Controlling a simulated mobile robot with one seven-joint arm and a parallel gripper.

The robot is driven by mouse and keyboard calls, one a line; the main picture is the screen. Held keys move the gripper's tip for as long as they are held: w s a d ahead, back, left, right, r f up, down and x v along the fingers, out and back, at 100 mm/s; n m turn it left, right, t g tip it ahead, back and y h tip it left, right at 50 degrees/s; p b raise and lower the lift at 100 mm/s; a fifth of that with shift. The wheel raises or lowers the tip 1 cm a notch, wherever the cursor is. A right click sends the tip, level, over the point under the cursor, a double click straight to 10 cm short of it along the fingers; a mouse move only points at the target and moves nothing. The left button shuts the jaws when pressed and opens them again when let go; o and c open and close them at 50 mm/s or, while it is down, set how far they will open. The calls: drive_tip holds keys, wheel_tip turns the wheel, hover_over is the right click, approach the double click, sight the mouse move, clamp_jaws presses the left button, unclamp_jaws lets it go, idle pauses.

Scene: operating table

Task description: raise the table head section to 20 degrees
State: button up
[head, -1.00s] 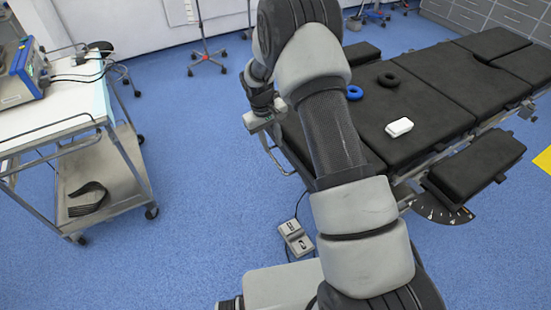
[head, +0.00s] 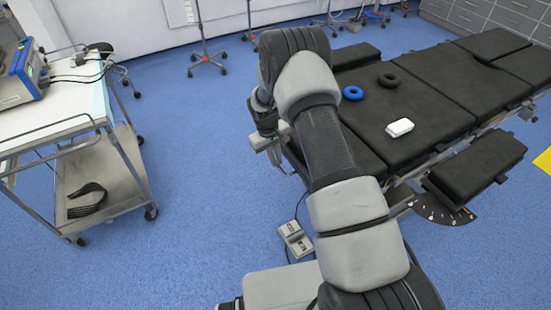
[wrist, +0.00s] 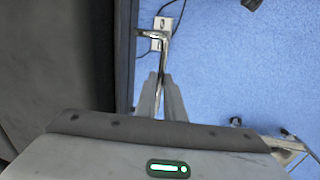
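The operating table (head: 425,105) has black pads. Its head section cannot be told for certain, and its angle is not readable; the near left end is partly hidden behind my arm. A bent metal bar handle (head: 281,164) sticks out at that end; it also shows in the wrist view (wrist: 164,45). My gripper (head: 264,142) is low beside this end. In the wrist view, my gripper's two fingers (wrist: 161,76) are close together with the bar running between them, and they look shut on it. A dark pad edge lies just left of the fingers.
A blue ring (head: 352,93), a black ring (head: 389,80) and a white box (head: 400,127) lie on the table. A foot pedal (head: 295,240) with a cable is on the floor. A trolley (head: 88,172) stands left, with clear floor between.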

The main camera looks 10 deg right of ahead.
clamp_jaws()
wheel_tip(320, 180, up, 10)
drive_tip(key=y+p, duration=0.2)
drive_tip(key=shift+w+d+f+g+p, duration=0.2)
drive_tip(key=shift+w+d+g+p, duration=0.05)
drive_tip(key=shift+d+g+p, duration=0.2)
drive_tip(key=o, duration=0.6)
unclamp_jaws()
drive_tip(key=shift+d, duration=0.1)
drive_tip(key=shift+o, duration=0.2)
drive_tip(key=shift+f, duration=0.1)
drive_tip(key=shift+s, duration=0.1)
wheel_tip(320, 180, up, 17)
drive_tip(key=shift+d+r+p, duration=0.2)
drive_tip(key=shift+d+p, duration=0.15)
